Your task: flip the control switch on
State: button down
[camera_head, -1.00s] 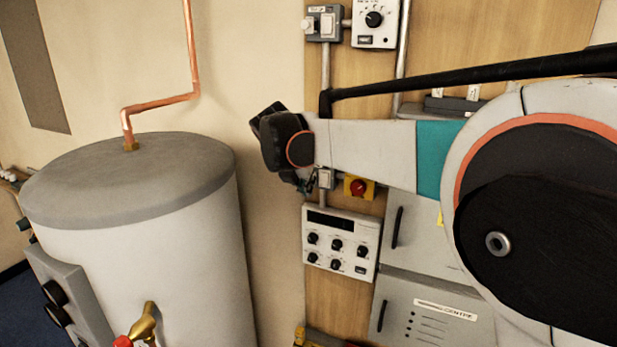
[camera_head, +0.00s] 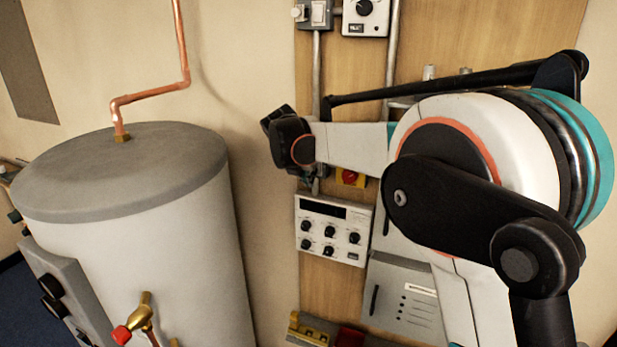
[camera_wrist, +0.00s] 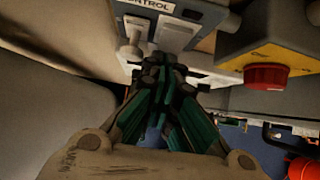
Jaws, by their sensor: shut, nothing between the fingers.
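My gripper (camera_wrist: 160,70) is shut and empty. In the wrist view its fingertips are just below the two white plates; I cannot tell whether they touch. In the head view my wrist and gripper (camera_head: 306,178) cover most of this box.
A yellow box with a red knob (camera_wrist: 266,77) is close on the gripper's right. Below is a white panel of black knobs (camera_head: 333,228). A grey-topped cylinder (camera_head: 120,180) stands to the left. A copper pipe (camera_head: 150,95) rises from it.

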jog(key=shift+w+f+b, duration=0.2)
jog(key=shift+w+b, duration=0.15)
jog(key=shift+d+r, duration=0.1)
jog(key=shift+r, duration=0.05)
jog(key=shift+s+r+p, duration=0.1)
jog(key=shift+r+p, duration=0.3)
jog(key=shift+r, duration=0.3)
jog(key=shift+s, duration=0.1)
jog(key=s+a+f+b+v, duration=0.1)
jog(key=s+v, duration=0.1)
jog(key=v, duration=1)
jog(key=shift+s+b, duration=0.15)
jog(key=shift+b, duration=0.2)
